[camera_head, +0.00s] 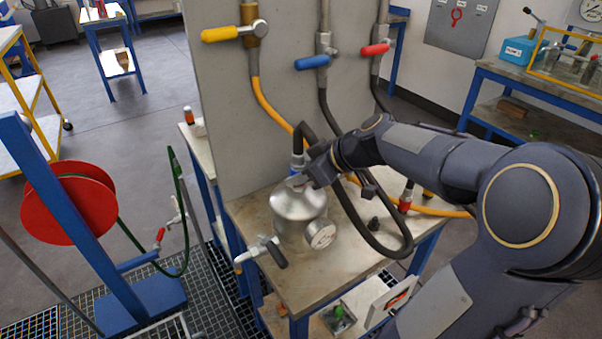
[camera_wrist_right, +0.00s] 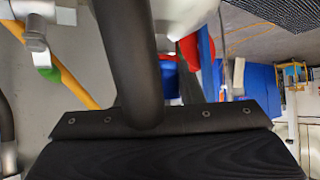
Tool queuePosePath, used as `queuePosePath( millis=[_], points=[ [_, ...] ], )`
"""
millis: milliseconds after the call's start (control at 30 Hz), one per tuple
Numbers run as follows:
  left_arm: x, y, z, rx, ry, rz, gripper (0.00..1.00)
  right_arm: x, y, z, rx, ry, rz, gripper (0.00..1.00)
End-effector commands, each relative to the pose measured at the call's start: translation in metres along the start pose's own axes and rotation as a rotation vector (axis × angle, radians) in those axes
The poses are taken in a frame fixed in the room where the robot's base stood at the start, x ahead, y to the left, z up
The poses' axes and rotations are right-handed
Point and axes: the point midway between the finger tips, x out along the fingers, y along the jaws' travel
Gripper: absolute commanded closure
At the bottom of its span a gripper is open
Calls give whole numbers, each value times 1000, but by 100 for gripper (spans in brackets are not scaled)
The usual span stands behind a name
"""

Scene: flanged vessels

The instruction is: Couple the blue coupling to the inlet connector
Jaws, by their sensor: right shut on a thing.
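The blue coupling (camera_head: 297,163) sits at the end of a black hose, above the top of a silver vessel (camera_head: 299,205) on the workbench. My right gripper (camera_head: 303,173) is shut on the blue coupling, over the vessel's top. The inlet connector is hidden under the coupling and gripper, so I cannot tell whether the two are joined. In the right wrist view the black hose (camera_wrist_right: 133,60) runs down in front of the gripper body, and the fingertips do not show clearly. My left gripper is not in view.
A gauge (camera_head: 320,234) and a black-handled valve (camera_head: 268,251) stick out from the vessel. A looped black hose (camera_head: 385,245) and an orange hose (camera_head: 268,105) lie close to my right arm. A red-ended coupling (camera_head: 405,199) stands at the bench's right.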

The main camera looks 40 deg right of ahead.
Motion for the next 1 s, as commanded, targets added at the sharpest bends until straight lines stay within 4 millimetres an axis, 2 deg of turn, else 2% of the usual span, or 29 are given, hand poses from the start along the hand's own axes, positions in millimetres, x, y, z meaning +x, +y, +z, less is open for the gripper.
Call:
queuePosePath(
  millis=[300,333,500,800,867,1000],
  points=[
    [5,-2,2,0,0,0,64,3,0,3,0,1,0,100],
    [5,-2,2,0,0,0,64,3,0,3,0,1,0,62],
    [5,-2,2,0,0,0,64,3,0,4,0,0,0,41],
    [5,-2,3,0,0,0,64,1,0,4,0,0,0,41],
    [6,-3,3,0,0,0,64,-4,0,3,-1,1,2,41],
    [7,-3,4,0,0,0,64,-26,1,3,-1,2,5,41]
  ],
)
